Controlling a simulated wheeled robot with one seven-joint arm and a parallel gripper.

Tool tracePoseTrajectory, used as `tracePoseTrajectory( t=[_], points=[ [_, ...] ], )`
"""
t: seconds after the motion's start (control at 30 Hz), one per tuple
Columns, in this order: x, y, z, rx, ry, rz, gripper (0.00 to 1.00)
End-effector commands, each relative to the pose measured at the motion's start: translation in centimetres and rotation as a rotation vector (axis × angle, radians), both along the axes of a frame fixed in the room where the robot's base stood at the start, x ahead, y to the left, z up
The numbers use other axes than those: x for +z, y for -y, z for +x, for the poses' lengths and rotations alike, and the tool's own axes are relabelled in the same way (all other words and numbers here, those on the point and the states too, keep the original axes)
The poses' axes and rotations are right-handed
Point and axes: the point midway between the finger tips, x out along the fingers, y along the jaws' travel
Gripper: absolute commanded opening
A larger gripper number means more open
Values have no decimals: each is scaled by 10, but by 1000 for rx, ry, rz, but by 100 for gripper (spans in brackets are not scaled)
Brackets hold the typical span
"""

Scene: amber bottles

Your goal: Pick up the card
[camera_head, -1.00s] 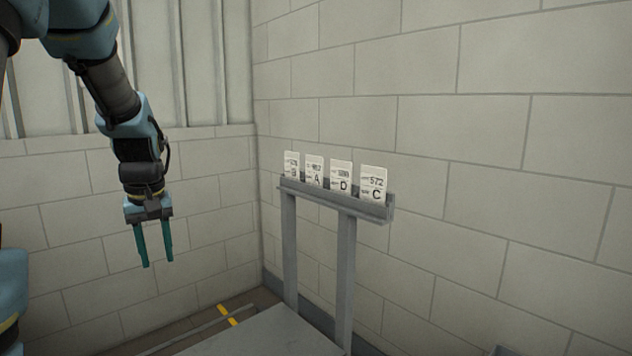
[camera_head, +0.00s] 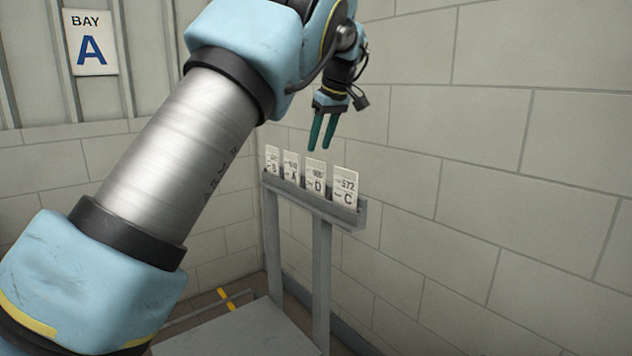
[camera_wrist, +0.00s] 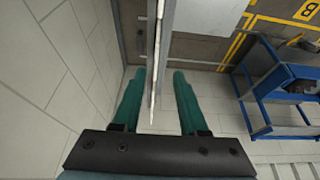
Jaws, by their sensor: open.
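Four white cards stand in a row in a grey rack: the B card (camera_head: 272,160), the A card (camera_head: 291,167), the D card (camera_head: 315,174) and the C card (camera_head: 345,186). My gripper (camera_head: 320,148) is open and points down just above the row, near the D card in the head view. In the wrist view, a thin white edge (camera_wrist: 157,50) runs between the two teal fingers, with a gap on both sides. It looks like a card seen edge-on; I cannot tell which one.
The grey rack (camera_head: 318,207) stands on posts close to the block wall (camera_head: 480,150). A grey flat surface (camera_head: 235,335) lies below it. A blue frame table (camera_wrist: 265,85) stands to the right in the wrist view. A "BAY A" sign (camera_head: 89,42) hangs at the back.

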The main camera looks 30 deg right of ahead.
Motion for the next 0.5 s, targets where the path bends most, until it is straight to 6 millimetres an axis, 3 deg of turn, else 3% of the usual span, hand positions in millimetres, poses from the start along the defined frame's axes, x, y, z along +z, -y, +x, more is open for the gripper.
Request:
tracePoseTrajectory(
  t=[0.33,0.5],
  points=[
    [-28,1,13,-1,-1,2,42],
    [-51,3,23,-1,-2,2,42]
  ],
)
